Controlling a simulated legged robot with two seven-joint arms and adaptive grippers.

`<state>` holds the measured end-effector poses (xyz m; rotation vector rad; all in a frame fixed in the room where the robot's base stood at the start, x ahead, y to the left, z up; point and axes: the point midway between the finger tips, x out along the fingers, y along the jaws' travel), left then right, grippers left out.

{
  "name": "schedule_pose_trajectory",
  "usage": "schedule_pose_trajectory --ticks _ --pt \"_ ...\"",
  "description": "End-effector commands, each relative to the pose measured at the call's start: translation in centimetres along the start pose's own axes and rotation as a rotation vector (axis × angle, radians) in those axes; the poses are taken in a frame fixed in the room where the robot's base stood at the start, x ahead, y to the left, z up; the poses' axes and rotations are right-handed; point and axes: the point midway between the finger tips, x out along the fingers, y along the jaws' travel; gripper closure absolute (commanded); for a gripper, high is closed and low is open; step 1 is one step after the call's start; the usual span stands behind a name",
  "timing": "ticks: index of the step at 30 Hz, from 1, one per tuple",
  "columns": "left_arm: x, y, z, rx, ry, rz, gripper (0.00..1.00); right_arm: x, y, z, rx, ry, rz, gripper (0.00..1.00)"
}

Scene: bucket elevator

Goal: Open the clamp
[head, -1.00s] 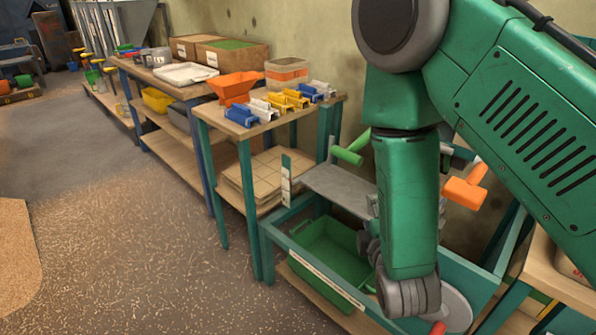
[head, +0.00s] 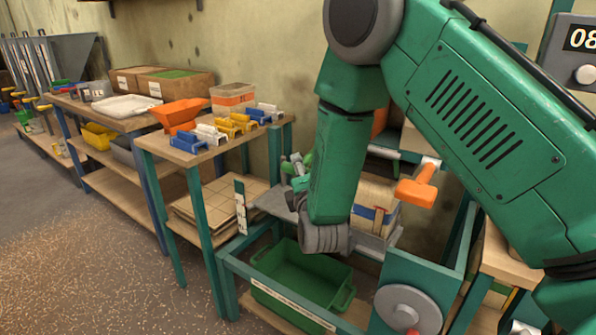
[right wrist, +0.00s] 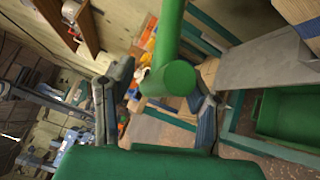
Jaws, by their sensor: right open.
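A thick green handle (right wrist: 172,60) lies in front of the palm of my right gripper (right wrist: 160,88) in the right wrist view. Its round end sits between the two grey fingers, which are spread apart and not closed on it. Contact with the handle cannot be told. In the head view only a bit of the green handle (head: 309,160) shows, beside my right gripper (head: 296,168); my forearm hides most of it. An orange handle (head: 417,188) on a metal bar stands to the right. The clamp's jaws cannot be made out. My left gripper is out of view.
A teal frame holds a green bin (head: 300,275), a grey metal plate (head: 272,203) and a grey disc (head: 408,308). At left, a table (head: 190,158) carries an orange hopper (head: 180,112) and several coloured clips. The floor at far left is clear.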

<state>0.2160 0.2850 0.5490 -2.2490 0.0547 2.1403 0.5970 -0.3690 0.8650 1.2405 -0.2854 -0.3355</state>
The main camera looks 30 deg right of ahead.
Motion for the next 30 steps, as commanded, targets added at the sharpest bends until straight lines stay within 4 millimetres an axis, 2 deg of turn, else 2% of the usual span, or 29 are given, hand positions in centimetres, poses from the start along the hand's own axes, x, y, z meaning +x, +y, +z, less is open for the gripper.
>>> schedule_pose_trajectory --ticks 5,14,18,25,30 --pt "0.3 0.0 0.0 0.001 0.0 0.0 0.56 1.4 -0.1 0.1 0.0 -0.001 -0.001 0.57" --pt "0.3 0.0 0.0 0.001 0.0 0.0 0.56 1.5 0.2 -0.2 -0.004 0.001 0.001 0.57" --pt "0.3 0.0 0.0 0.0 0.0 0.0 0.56 1.5 0.1 -0.1 -0.003 0.0 0.0 1.0" --pt "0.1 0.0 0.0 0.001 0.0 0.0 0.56 1.5 0.1 0.0 0.002 0.002 -0.003 1.0" --pt "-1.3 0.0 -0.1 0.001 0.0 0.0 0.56 1.5 0.9 0.2 0.023 0.007 -0.027 1.0"
